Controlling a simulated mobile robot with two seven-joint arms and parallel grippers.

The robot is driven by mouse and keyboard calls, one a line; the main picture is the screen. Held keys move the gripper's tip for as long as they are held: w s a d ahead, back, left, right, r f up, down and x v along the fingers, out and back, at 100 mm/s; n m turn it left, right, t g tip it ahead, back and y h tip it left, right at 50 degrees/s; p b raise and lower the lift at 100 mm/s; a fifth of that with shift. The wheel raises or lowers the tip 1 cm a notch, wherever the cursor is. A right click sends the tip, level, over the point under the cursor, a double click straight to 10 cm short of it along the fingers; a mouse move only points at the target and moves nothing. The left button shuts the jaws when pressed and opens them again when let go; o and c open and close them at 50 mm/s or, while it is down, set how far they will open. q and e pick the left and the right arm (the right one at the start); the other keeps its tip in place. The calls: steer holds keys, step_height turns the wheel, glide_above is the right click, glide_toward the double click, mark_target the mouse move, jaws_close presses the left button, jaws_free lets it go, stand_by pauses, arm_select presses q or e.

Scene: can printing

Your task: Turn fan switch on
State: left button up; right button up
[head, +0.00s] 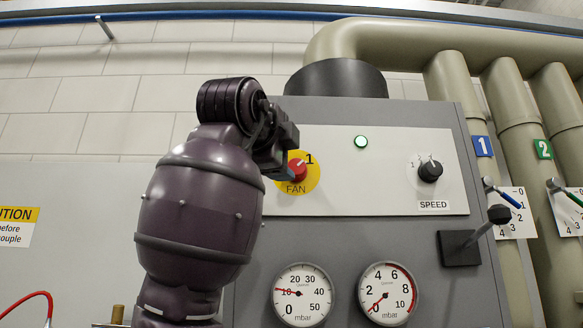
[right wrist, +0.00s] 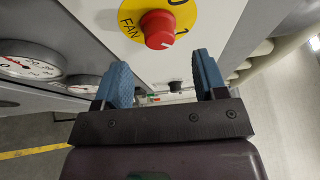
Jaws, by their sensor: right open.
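The red fan switch knob (head: 297,169) sits on a yellow disc marked FAN on the light control panel. In the head view my right gripper (head: 282,146) is beside it and hides the disc's left part. A "1" shows at the disc's upper right. A white mark on the knob seems to tilt up and right, toward the "1". In the right wrist view the knob (right wrist: 158,30) lies beyond the open, empty blue fingers of my right gripper (right wrist: 164,76). I see no finger touching it. My left gripper is not in view.
A pale green lamp (head: 361,142) and a black speed knob (head: 430,171) are on the panel to the right. Two gauges (head: 303,294) (head: 387,293) are below. A black lever (head: 488,228) sticks out at the right. Large pipes (head: 465,110) stand beyond it.

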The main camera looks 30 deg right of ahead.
steer(key=v, duration=0.5)
steer(key=shift+b, duration=0.4)
